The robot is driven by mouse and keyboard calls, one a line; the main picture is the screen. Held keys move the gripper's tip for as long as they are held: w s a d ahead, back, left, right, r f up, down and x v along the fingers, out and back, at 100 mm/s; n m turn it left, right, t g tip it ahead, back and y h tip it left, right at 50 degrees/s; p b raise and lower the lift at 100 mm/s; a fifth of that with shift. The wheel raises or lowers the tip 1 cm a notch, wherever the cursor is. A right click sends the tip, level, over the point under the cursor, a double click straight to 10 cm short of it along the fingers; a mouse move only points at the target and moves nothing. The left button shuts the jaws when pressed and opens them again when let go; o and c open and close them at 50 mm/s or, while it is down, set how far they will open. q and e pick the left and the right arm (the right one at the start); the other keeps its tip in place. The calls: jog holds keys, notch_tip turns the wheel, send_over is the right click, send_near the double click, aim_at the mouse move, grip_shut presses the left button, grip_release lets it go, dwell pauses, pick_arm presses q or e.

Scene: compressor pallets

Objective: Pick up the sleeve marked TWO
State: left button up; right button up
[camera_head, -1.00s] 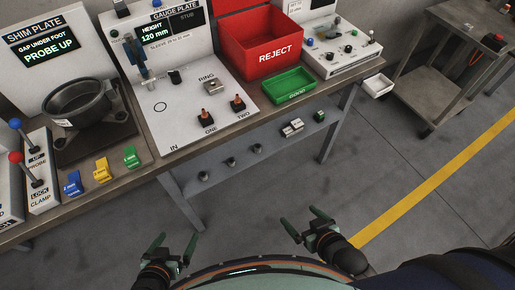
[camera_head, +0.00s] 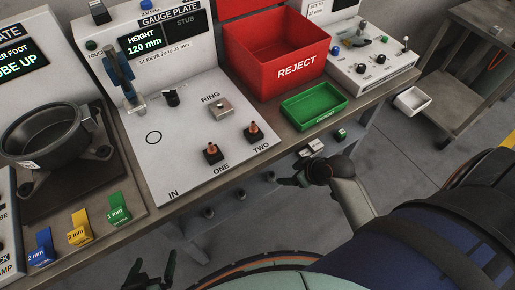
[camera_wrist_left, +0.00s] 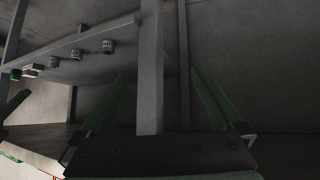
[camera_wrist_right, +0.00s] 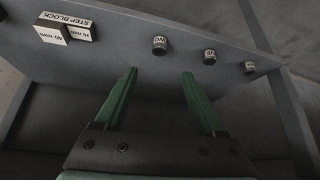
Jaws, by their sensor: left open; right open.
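Several small grey sleeves stand on the shelf below the bench. In the right wrist view, the one closest to the step blocks (camera_wrist_right: 160,44) has an upside-down mark that may read TWO; I cannot be sure. It is a dim grey cylinder in the head view (camera_head: 270,176). Two more sleeves, (camera_wrist_right: 209,56) and (camera_wrist_right: 249,67), stand to its right in the wrist view. My right gripper (camera_wrist_right: 160,74) is open and empty, its fingers pointing towards the shelf, apart from the sleeves. My left gripper (camera_head: 155,270) is open and empty, low in front of the bench.
Step blocks (camera_wrist_right: 66,29) lie beside the sleeves. Above is the bench with the gauge plate (camera_head: 180,150), copper-coloured posts at ONE (camera_head: 212,150) and TWO (camera_head: 254,131), a red reject bin (camera_head: 290,75) and a green tray (camera_head: 314,107). A bench leg (camera_wrist_left: 150,70) stands before my left gripper.

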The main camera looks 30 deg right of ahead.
jog(key=b, duration=0.2)
send_near(272, 175)
jog(key=x, duration=0.3)
jog(key=b+x, duration=0.1)
jog(key=x, duration=0.3)
jog(key=shift+w+f+b, duration=0.2)
jog(key=shift+f+b, duration=0.15)
jog(key=shift+b, duration=0.05)
jog(key=shift+w+a+f, duration=0.1)
jog(key=shift+w+f, duration=0.25)
jog(key=shift+f, duration=0.1)
pick_arm(q)
jog(key=shift+w+d+f, duration=0.25)
jog(key=shift+d+f, duration=0.6)
jog(key=shift+f, duration=0.3)
pick_arm(e)
jog(key=shift+c, duration=0.4)
jog(key=c, duration=0.7)
pick_arm(q)
jog(key=shift+s+f, duration=0.2)
jog(key=shift+s, duration=0.15)
pick_arm(e)
grip_shut()
